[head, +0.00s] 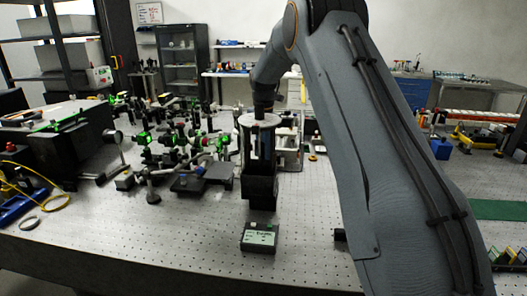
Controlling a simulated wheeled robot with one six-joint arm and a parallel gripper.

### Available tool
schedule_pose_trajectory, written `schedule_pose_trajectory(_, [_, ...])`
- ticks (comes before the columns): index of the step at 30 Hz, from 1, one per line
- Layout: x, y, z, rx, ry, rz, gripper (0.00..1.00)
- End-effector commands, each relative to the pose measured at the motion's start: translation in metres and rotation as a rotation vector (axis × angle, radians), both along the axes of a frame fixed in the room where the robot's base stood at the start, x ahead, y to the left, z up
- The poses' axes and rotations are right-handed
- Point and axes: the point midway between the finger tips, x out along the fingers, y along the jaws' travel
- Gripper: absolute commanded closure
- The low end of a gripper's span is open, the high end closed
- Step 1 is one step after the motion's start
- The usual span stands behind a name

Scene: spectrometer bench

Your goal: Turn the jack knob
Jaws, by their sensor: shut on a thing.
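My arm comes in from the right and its wrist reaches down to a dark upright assembly at the middle of the bench. My gripper (261,157) is there, pointing down, dark against dark parts, and its fingertips are hard to make out. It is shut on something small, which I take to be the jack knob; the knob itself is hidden. A black block-like body (260,190) stands directly below the gripper on the bench.
The perforated bench top (170,235) is bare in front. A flat dark platform (203,176) and crowded optics mounts (145,137) lie left. A large black instrument (70,150) is farther left.

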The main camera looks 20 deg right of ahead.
Motion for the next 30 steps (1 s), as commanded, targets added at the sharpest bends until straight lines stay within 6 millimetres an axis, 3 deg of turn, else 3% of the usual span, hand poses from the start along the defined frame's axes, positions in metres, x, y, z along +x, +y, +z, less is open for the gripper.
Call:
schedule_pose_trajectory(13, [0.0, -0.001, -0.002, -0.001, 0.002, -0.013, 1.0])
schedule_pose_trajectory(14, [0.0, -0.001, -0.002, -0.001, 0.002, -0.013, 0.77])
schedule_pose_trajectory(17, [0.0, -0.001, -0.002, -0.001, 0.002, -0.012, 0.61])
schedule_pose_trajectory(26, [0.0, 0.0, 0.0, 0.0, 0.001, -0.012, 0.61])
schedule_pose_trajectory(30, [0.001, 0.0, 0.013, 0.0, -0.002, -0.012, 0.61])
